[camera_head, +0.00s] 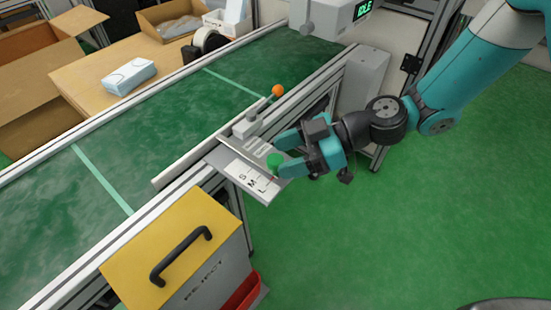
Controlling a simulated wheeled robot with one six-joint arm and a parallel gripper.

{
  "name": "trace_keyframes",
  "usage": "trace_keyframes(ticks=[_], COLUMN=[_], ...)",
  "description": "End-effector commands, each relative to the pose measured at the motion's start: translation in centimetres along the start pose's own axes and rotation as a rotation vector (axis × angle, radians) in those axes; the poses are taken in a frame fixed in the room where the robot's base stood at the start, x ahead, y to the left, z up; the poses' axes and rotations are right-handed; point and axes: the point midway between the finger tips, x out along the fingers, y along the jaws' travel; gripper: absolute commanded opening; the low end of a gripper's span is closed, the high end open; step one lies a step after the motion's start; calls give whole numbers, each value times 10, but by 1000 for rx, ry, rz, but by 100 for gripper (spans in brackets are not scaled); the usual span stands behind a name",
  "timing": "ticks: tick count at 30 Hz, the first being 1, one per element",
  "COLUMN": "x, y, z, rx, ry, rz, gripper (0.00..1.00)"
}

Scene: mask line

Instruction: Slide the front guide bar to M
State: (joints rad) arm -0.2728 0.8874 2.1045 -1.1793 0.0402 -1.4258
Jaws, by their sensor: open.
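The front guide bar (190,160) is a pale bar lying along the near edge of the green conveyor belt. A grey plate (232,168) sticks out from it over the near frame, with a scale (252,184) lettered S, M and L. A green knob (273,160) stands at the plate's outer end. My gripper (277,156) is open with its fingers on both sides of the green knob; I cannot tell if they touch it. A grey clamp block (246,126) carries a lever with an orange ball (278,90). The letter the slide stands at is unclear.
A yellow-topped reject box (170,240) with a black handle stands at the near left. A machine head (325,18) reading IDLE hangs over the belt. Cartons (40,85) and a wooden table (120,65) are beyond the belt. Green floor (420,220) at the right is clear.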

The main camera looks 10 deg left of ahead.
Motion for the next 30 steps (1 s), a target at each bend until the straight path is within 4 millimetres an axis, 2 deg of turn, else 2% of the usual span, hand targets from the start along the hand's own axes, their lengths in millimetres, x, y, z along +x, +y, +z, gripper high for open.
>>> trace_keyframes(ticks=[1,6,16,17,21,24,30], x=[8,23,26,26,26,26,33], y=[0,0,0,0,0,0,7], z=[1,0,0,0,0,0,-2], rx=[-1,0,1,1,1,1,-3], ry=[0,0,0,0,0,0,0], rz=[-2,-1,1,1,1,0,-1], gripper=[57,57,57,53,21,0,0])
